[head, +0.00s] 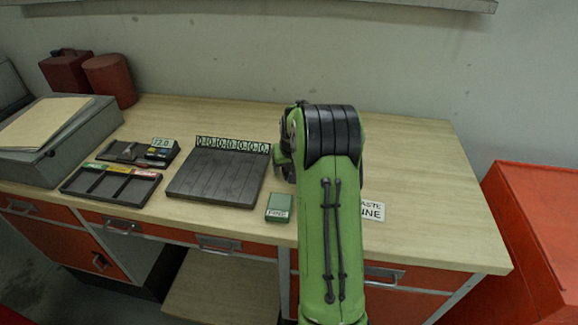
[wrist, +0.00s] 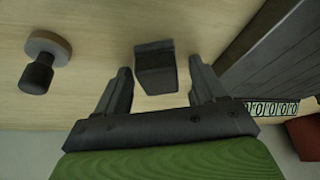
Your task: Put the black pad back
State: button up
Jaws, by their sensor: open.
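A small black block, which looks like the black pad (wrist: 155,74), lies on the wooden bench top in the wrist view. It sits between and a little beyond the fingers of my gripper (wrist: 160,72). The gripper is open, with a gap on both sides of the block, and I see no contact. In the head view my green arm hides the block and most of the gripper (head: 283,160). A dark grey tray (head: 110,185) with three compartments and green, yellow and red labels stands at the left.
A dark ribbed board (head: 216,178) with a strip of zeros lies near the gripper; it also shows in the wrist view (wrist: 270,60). A black-handled knob (wrist: 38,75) stands left in the wrist view. A green block (head: 279,208) lies near the front edge.

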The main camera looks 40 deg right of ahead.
jog(key=shift+r, duration=0.15)
jog(key=s+a+r+n+p, duration=0.1)
jog(key=s+a+r, duration=0.25)
jog(key=r, duration=0.35)
jog(key=s+a+r+p, duration=0.1)
jog(key=s+a+r, duration=0.1)
jog(key=a+r, duration=0.45)
jog(key=s+a+r+n+t+y, duration=0.1)
jog(key=s+a+r+n, duration=0.15)
jog(key=s+a, duration=0.4)
jog(key=s+a+r+n, duration=0.1)
jog(key=s+a+r, duration=0.25)
jog(key=a, duration=0.55)
jog(key=s+a+f, duration=0.1)
jog(key=s+a, duration=0.1)
jog(key=s, duration=0.3)
jog(key=s+a+f+n+y, duration=0.1)
jog(key=s+a+f, duration=0.1)
jog(key=s, duration=0.3)
jog(key=shift+s+a+t, duration=0.25)
jog(key=shift+a+t, duration=0.05)
jog(key=shift+a, duration=0.15)
jog(key=shift+d+f+n, duration=0.1)
jog(key=shift+n, duration=0.15)
